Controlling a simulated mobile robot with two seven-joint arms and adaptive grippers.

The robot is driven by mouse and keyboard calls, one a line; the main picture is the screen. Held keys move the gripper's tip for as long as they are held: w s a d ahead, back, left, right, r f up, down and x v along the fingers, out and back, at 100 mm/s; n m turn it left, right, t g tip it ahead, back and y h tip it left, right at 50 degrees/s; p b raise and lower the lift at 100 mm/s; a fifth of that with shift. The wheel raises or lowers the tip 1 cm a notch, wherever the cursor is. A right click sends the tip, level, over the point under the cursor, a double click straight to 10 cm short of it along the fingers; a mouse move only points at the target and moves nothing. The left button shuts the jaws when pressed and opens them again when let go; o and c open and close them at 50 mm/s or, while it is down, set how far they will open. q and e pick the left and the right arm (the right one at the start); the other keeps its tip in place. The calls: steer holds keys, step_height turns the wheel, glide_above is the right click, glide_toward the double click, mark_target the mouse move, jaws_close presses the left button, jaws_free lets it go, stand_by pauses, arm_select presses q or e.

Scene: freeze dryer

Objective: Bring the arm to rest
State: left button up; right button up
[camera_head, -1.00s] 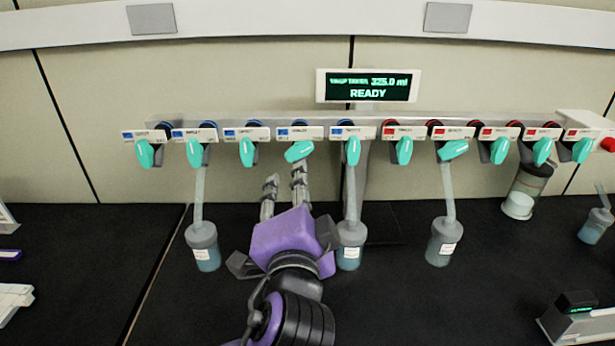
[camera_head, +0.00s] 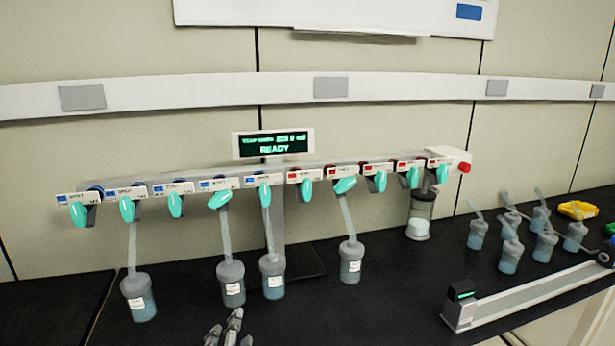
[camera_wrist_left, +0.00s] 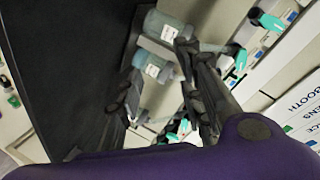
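My left gripper (camera_head: 224,328) shows only as fingertips at the bottom edge of the head view, below and in front of the hanging flasks. In the left wrist view the gripper (camera_wrist_left: 160,85) has its fingers spread, with nothing gripped between them. A labelled flask (camera_wrist_left: 158,68) shows beyond and between the fingers there, apart from them as far as I can tell. The rest of my left arm is outside the head view. My right gripper is in neither view.
The manifold (camera_head: 330,168) carries several teal valves, with flasks (camera_head: 231,282) hanging from some. Its display (camera_head: 273,144) reads READY. Loose flasks (camera_head: 510,256) and a yellow item (camera_head: 577,210) stand right, behind a device with a long rail (camera_head: 545,290).

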arm_select(q)
steer(key=s+a+f+n+g+h, duration=0.15)
steer(key=s+f, duration=0.25)
steer(key=f, duration=0.6)
steer(key=s+f+n+g+h, duration=0.1)
steer(key=s+f+g, duration=0.15)
steer(key=f, duration=0.65)
steer(key=s+a+f+n+g, duration=0.1)
steer(key=s+a+f+n, duration=0.1)
steer(key=s+f, duration=0.5)
steer(key=s+a+f+n, duration=0.2)
steer(key=s+f+n, duration=0.2)
steer(key=s+f, duration=0.4)
steer(key=shift+s+g, duration=0.4)
steer(key=shift+s, duration=0.4)
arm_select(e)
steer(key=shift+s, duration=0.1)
